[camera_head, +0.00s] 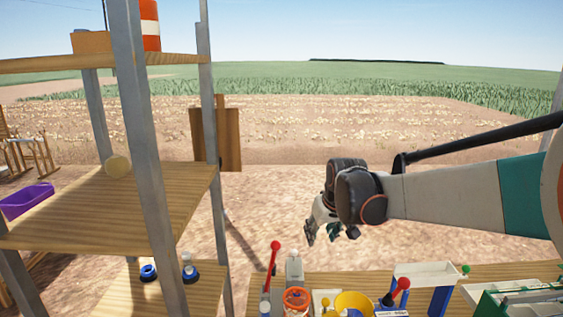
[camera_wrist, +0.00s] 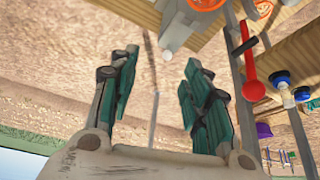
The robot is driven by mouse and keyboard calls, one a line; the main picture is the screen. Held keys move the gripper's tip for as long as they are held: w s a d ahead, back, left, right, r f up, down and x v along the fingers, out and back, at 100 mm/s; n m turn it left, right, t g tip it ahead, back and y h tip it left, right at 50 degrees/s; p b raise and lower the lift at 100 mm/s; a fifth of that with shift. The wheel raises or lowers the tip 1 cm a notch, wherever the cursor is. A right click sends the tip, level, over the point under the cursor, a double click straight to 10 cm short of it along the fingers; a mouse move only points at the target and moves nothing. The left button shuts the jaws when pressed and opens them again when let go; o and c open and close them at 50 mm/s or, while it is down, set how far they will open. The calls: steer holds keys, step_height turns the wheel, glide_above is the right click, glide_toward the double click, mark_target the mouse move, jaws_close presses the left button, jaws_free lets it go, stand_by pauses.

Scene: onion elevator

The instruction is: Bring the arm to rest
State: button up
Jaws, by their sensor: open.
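My gripper (camera_head: 332,232) hangs at the end of my arm, which reaches in from the right in the head view. It is above and beyond the far edge of the workbench (camera_head: 345,281). In the wrist view my gripper (camera_wrist: 157,85) shows two green-padded fingers spread apart, with nothing between them. Bare soil shows behind the fingers. My gripper touches nothing that I can see.
The workbench holds a red-knobbed lever (camera_head: 275,246), an orange ring-shaped item (camera_head: 296,299), a yellow bowl (camera_head: 353,303) and a white tray (camera_head: 428,274). A wooden shelf (camera_head: 100,205) with metal posts stands left. A purple bin (camera_head: 27,200) is farther left. Open field lies beyond.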

steer(key=s+d+r+m+t+b, duration=0.1)
steer(key=s+d+r, duration=0.15)
steer(key=s, duration=0.65)
steer(key=s+d+r+m+b, duration=0.1)
steer(key=s+d, duration=0.2)
steer(key=s, duration=0.6)
steer(key=s+d+f, duration=0.1)
steer(key=s+f, duration=0.2)
steer(key=s, duration=0.4)
steer(key=s+d+f+m+t+h+b, duration=0.1)
steer(key=s+d+f, duration=0.1)
steer(key=s, duration=0.5)
steer(key=shift+d+f, duration=0.3)
steer(key=shift+f, duration=0.25)
